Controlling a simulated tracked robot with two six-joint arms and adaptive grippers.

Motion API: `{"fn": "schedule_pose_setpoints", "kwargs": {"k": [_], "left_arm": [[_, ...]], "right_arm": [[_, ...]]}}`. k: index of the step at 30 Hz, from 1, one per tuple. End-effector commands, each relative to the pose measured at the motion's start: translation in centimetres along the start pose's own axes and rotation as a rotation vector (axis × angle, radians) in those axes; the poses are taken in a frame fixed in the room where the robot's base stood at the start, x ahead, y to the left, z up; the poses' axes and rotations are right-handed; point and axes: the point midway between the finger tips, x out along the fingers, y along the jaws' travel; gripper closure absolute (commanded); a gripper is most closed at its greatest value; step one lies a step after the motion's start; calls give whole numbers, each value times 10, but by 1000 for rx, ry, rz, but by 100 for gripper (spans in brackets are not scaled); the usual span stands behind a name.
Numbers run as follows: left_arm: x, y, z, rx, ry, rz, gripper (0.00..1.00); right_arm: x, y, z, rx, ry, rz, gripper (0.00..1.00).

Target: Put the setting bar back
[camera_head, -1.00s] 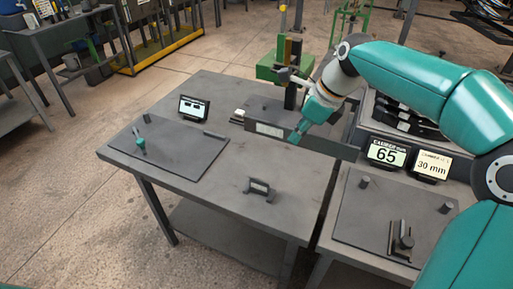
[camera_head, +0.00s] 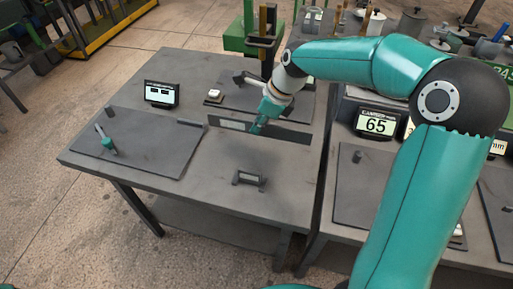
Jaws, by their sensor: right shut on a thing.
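My right gripper (camera_head: 260,120) hangs fingers-down in front of the green-based stand, over the grey table. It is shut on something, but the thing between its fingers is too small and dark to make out. I cannot say for sure which thing is the setting bar. A small dark bracket (camera_head: 248,179) stands on the table in front of the gripper, apart from it. A dark plate (camera_head: 160,150) on the left holds a teal-handled tool (camera_head: 107,143). My left gripper is not in view.
A small display (camera_head: 161,93) stands at the table's back left.

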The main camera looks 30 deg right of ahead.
Motion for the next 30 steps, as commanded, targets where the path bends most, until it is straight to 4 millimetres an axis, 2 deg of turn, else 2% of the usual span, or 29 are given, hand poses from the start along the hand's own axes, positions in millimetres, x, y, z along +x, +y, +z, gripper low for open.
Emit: {"fn": "schedule_pose_setpoints", "kwargs": {"k": [3, 6, 14, 21, 30], "left_arm": [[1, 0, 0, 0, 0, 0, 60], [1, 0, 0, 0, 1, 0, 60], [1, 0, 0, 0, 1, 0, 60], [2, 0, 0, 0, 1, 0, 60], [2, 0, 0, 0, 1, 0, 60]], "right_arm": [[22, 0, -10, 4, -1, -2, 100], [35, 0, -16, 3, -1, -3, 100], [49, -1, -21, 3, -2, -4, 100], [77, 0, -33, 5, -1, -2, 100], [84, 0, -35, 2, -3, -4, 100]]}}
